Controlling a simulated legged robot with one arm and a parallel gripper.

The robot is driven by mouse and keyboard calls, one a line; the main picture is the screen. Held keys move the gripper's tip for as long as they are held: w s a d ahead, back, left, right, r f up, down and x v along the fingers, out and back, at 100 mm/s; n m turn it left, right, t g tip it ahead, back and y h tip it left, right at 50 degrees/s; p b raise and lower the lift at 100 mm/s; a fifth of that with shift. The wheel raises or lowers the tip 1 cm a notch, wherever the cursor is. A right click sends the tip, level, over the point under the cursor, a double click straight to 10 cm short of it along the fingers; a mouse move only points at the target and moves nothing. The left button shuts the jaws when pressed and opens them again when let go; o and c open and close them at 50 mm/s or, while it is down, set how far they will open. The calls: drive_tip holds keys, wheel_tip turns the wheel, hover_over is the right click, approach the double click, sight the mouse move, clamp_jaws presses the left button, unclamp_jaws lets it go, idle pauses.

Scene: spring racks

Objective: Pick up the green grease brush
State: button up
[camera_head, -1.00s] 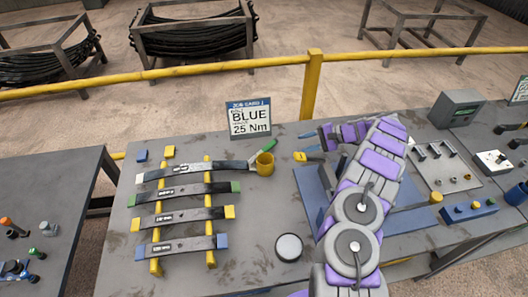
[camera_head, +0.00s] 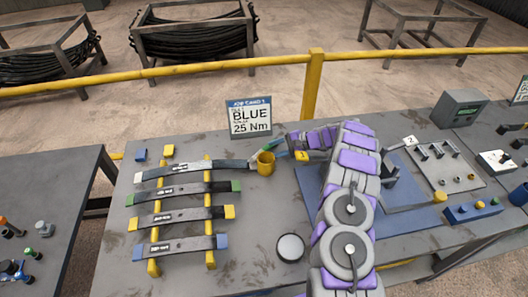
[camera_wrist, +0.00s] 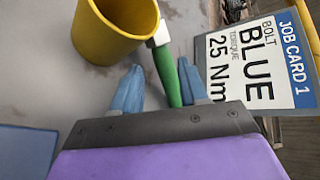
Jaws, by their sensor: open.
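The green grease brush (camera_wrist: 168,76) has a green handle and a white collar; its bristle end is hidden in the wrist view. It is at the yellow cup (camera_wrist: 115,28), with its collar by the rim. In the head view the cup (camera_head: 265,164) stands on the bench, and the brush is small and partly covered by my gripper. My gripper (camera_wrist: 160,74) has two blue fingers, open, one on each side of the green handle. A gap shows between the handle and the left finger; the right finger is close to the handle, and contact cannot be told.
The job card sign (camera_head: 250,117) stands close behind the cup and beside my gripper. Leaf strips with coloured ends lie on yellow bars (camera_head: 153,265) at the left. A round grey puck (camera_head: 290,247) sits in front. A blue plate (camera_head: 408,222) lies under my arm.

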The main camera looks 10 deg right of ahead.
sight(268, 150)
drive_tip(key=x, duration=0.4)
drive_tip(key=shift+b, duration=0.35)
drive_tip(key=shift+r, duration=0.1)
clamp_jaws()
